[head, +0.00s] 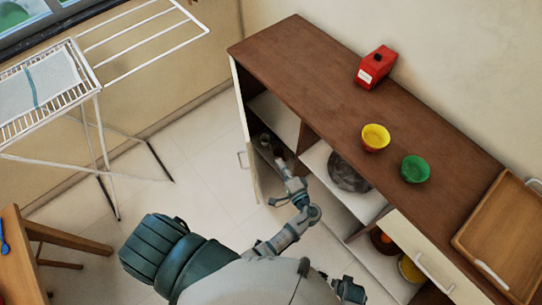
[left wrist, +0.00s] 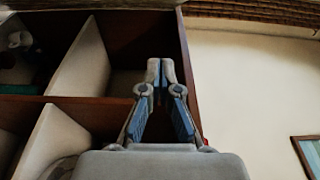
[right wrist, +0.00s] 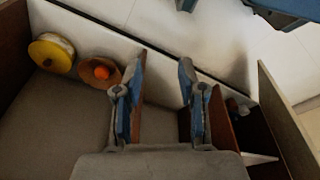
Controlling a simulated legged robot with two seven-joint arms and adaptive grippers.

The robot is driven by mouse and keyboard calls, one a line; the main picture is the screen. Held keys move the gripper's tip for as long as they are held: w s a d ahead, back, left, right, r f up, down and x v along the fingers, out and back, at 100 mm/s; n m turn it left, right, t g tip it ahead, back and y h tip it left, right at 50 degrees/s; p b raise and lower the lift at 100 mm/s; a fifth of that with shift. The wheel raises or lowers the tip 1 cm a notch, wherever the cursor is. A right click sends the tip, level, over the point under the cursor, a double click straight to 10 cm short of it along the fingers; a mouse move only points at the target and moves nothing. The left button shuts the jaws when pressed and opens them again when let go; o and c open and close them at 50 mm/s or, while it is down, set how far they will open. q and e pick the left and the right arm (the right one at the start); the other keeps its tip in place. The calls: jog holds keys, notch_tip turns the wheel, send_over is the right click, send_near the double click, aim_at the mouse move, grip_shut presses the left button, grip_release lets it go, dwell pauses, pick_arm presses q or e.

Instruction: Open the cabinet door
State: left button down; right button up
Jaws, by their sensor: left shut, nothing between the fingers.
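The brown-topped cabinet (head: 330,75) stands along the wall. Its white left door (head: 243,120) stands open, swung outward at the cabinet's left end. The door's handle (head: 241,160) is on its outer, left face. My left gripper (head: 279,164) is at the front of the left compartment, right of the door, on its inner side. In the left wrist view the left gripper's fingertips (left wrist: 161,68) are together and hold nothing, with the compartments behind. My right gripper (right wrist: 164,62) is open and empty by a lower shelf; in the head view it shows only partly at the bottom.
A red box (head: 375,67), a yellow bowl (head: 375,138), a green bowl (head: 415,169) and a wooden tray (head: 505,235) are on the cabinet top. A white drawer front (head: 425,255) is at right. A drying rack (head: 95,90) stands left. Floor between is clear.

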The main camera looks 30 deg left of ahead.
pick_arm(q)
jog(key=w+a+p, duration=0.1)
jog(key=w+a, duration=0.1)
jog(key=a, duration=0.9)
jog(key=shift+w+a+f+p, duration=0.15)
jog(key=shift+w+p, duration=0.15)
jog(key=shift+p, duration=0.05)
pick_arm(e)
jog(key=f, duration=0.1)
jog(key=s+f, duration=0.2)
jog(key=f, duration=0.1)
jog(key=shift+a, duration=0.2)
